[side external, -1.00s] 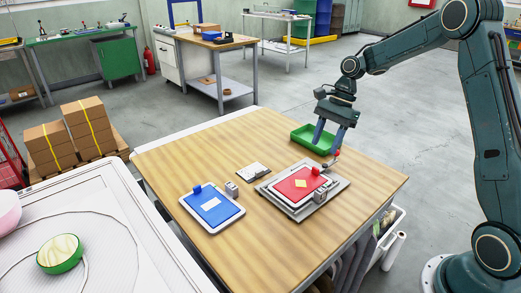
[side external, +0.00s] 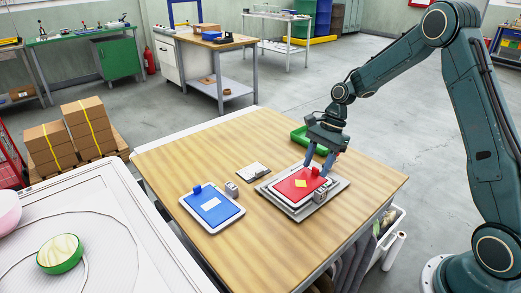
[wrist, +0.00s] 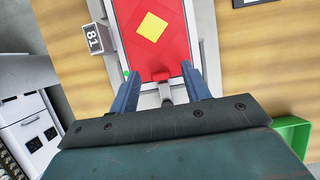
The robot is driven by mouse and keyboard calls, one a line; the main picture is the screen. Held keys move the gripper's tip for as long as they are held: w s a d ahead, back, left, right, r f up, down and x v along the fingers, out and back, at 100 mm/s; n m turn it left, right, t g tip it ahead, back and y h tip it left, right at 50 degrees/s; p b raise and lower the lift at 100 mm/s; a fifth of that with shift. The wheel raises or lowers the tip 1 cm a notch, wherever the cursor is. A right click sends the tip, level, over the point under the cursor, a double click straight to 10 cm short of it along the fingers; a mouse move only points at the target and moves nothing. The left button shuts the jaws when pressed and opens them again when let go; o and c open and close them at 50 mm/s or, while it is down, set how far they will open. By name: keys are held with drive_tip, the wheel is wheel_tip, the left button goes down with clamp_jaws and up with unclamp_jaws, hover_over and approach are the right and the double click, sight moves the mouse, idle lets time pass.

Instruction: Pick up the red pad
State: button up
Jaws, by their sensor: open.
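The red pad (side external: 299,184) lies flat in a grey and white tray-like fixture (side external: 334,190) on the wooden table. It has a yellow diamond on top and a small red raised tab at its far right end. In the wrist view the red pad (wrist: 148,42) fills the upper middle, with its tab (wrist: 161,75) between my fingers. My gripper (side external: 317,165) is open and sits low over the tab end of the pad. In the wrist view my gripper (wrist: 165,85) has one finger on each side of the tab. I cannot tell whether the fingers touch it.
A blue pad (side external: 212,206) lies in a white tray to the left. A small block marked 81 (wrist: 96,38) stands beside the fixture. A green bin (side external: 302,138) sits behind my gripper, and a flat grey-white plate (side external: 254,171) lies mid-table. The table's (side external: 220,140) back left is clear.

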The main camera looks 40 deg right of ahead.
drive_tip(key=shift+a+f, duration=0.15)
drive_tip(key=shift+f, duration=0.15)
drive_tip(key=c, duration=1)
drive_tip(key=shift+r, duration=5.05)
drive_tip(key=shift+r, duration=0.2)
drive_tip(key=shift+r, duration=2.25)
